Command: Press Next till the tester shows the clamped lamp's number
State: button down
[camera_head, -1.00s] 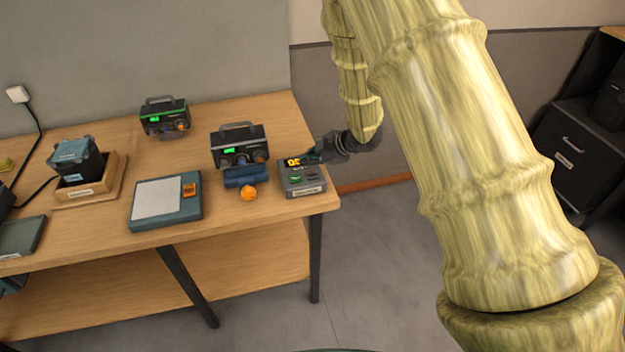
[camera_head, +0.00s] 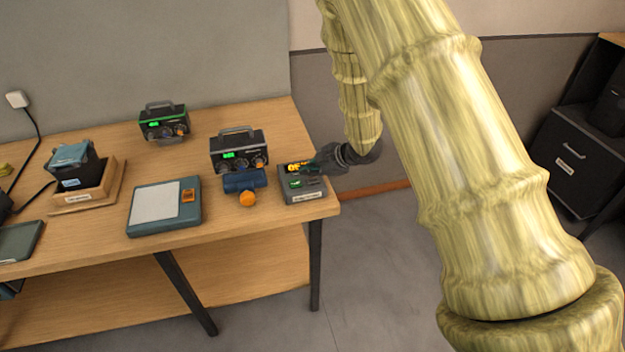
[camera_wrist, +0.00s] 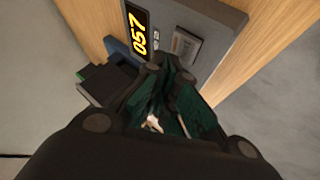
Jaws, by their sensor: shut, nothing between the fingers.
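The tester (camera_head: 306,197) is a small grey box near the right end of the wooden table, with a lit orange display and a green-lit button. Its display (camera_wrist: 138,32) reads 057 in the wrist view, turned sideways. My gripper (camera_head: 314,167) is shut and empty, with its fingers low over the tester's top; contact with a button cannot be told. In the wrist view the dark green fingers (camera_wrist: 160,70) hide part of the tester's face. A blue holder (camera_head: 240,179) with an orange round piece (camera_head: 248,199) lies left of the tester; any lamp number is unreadable.
Two dark units with handles and green displays stand behind, one near (camera_head: 238,149) and one farther back (camera_head: 163,122). A teal tray with a white pad (camera_head: 165,222) and a wooden stand (camera_head: 112,186) are left. The table ends just right of the tester.

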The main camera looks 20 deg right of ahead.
aim_at(311, 181)
jog(key=shift+f, duration=0.75)
dwell(1.4)
jog(key=shift+r, duration=0.15)
jog(key=shift+r+p, duration=0.4)
jog(key=shift+r, duration=0.2)
dwell(0.4)
jog(key=shift+r+p, duration=1.9)
jog(key=shift+r, duration=0.65)
jog(key=shift+f, duration=0.1)
